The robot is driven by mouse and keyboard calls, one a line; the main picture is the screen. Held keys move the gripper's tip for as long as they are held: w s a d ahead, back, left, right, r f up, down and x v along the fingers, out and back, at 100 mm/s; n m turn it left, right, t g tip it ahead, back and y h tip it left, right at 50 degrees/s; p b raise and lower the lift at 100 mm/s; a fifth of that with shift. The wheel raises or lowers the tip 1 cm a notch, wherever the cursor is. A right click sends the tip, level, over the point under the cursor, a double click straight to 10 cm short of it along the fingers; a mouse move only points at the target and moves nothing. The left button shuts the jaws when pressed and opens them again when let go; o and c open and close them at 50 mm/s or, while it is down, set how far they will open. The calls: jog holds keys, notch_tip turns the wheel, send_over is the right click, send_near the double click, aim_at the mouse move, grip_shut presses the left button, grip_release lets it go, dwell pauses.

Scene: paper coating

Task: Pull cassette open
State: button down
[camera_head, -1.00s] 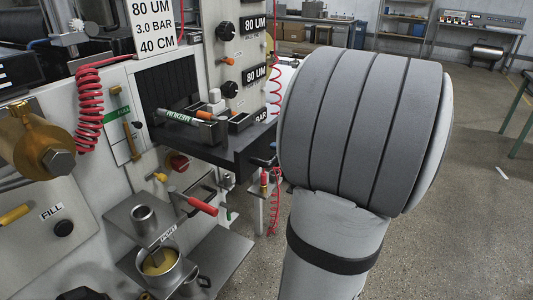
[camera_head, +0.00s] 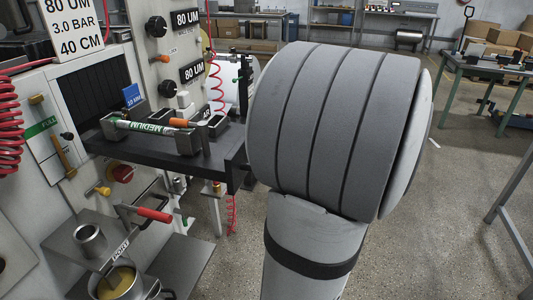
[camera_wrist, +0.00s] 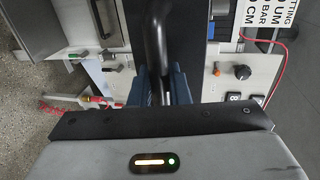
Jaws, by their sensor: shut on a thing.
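The cassette (camera_head: 205,166) is a black, flat tray standing out of a dark opening in the machine's front, at left in the head view. Its front end reaches close to my grey arm. On it lie a tube marked MEDIUM (camera_head: 150,127), a blue block (camera_head: 131,95) and small dark holders. In the wrist view, my gripper (camera_wrist: 159,88) has its blue fingers on both sides of a black bar handle (camera_wrist: 154,45) and is shut on it. A dark band behind the handle seems to be the cassette. In the head view my arm hides the gripper.
Below the cassette are a red-handled lever (camera_head: 154,214), a metal cup (camera_head: 90,239) and a pot with yellowish content (camera_head: 116,283) on shelves. A red coiled hose (camera_head: 8,121) hangs at left. A green-legged table (camera_head: 483,82) stands at right; the floor between is open.

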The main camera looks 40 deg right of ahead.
jog(key=shift+d+r, duration=0.1)
jog(key=c, duration=1.6)
grip_release()
jog(key=shift+w, duration=0.15)
jog(key=shift+o, duration=0.8)
jog(key=v, duration=0.7)
jog(key=shift+s, duration=0.4)
jog(key=shift+d, duration=0.15)
